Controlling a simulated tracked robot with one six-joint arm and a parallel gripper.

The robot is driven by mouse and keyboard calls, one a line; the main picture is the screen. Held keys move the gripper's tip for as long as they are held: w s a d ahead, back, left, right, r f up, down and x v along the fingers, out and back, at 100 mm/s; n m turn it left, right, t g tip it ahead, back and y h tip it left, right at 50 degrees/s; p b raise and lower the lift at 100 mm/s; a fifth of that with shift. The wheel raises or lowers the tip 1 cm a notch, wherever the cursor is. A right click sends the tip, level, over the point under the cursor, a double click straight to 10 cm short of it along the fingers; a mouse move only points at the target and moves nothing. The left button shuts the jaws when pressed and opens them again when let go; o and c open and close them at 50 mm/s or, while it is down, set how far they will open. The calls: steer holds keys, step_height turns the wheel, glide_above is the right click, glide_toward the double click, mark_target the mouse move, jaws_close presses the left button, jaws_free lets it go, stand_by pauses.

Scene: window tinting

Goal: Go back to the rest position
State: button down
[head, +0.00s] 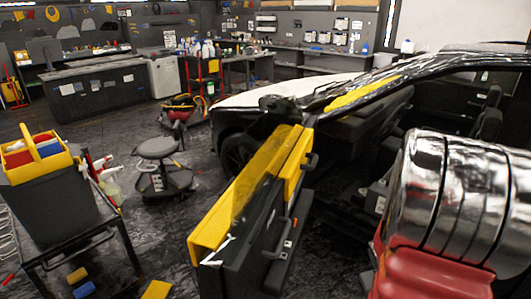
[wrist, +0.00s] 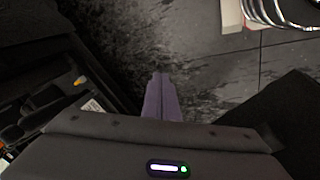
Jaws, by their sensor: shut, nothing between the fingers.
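My gripper (wrist: 162,97) shows in the wrist view as two purple-grey fingers, closed together with nothing between them. They point over the dark, scuffed floor (wrist: 200,50). A dark housing with a lit white and green indicator fills the bottom of that view. The gripper does not show in the head view. A car (head: 300,90) stands at the centre right of the head view with its door (head: 265,225) open toward me. Yellow film or covering (head: 250,185) lies along the door's upper part.
A black bin (head: 55,205) with a yellow caddy (head: 35,158) stands on a dark stand at the left. A round stool (head: 158,148) stands beyond it. Workbenches line the back. Yellow and blue blocks (head: 84,290) lie at the lower left. Open floor (head: 125,130) lies around the stool.

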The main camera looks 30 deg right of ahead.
steer(key=w+a+r+n+t+y, duration=0.1)
steer(key=w+a+r, duration=0.1)
steer(key=a+r, duration=0.6)
steer(key=w+a+r+n+t+y, duration=0.1)
steer(key=a+r, duration=0.7)
steer(key=a, duration=1)
steer(key=w+a+r+n+t+y, duration=0.2)
steer(key=a+r, duration=0.6)
steer(key=a, duration=0.4)
steer(key=shift+w+a+r+n+t, duration=0.2)
steer(key=shift+w+a+n+t, duration=0.2)
steer(key=shift+w+t, duration=0.35)
steer(key=shift+d, duration=0.1)
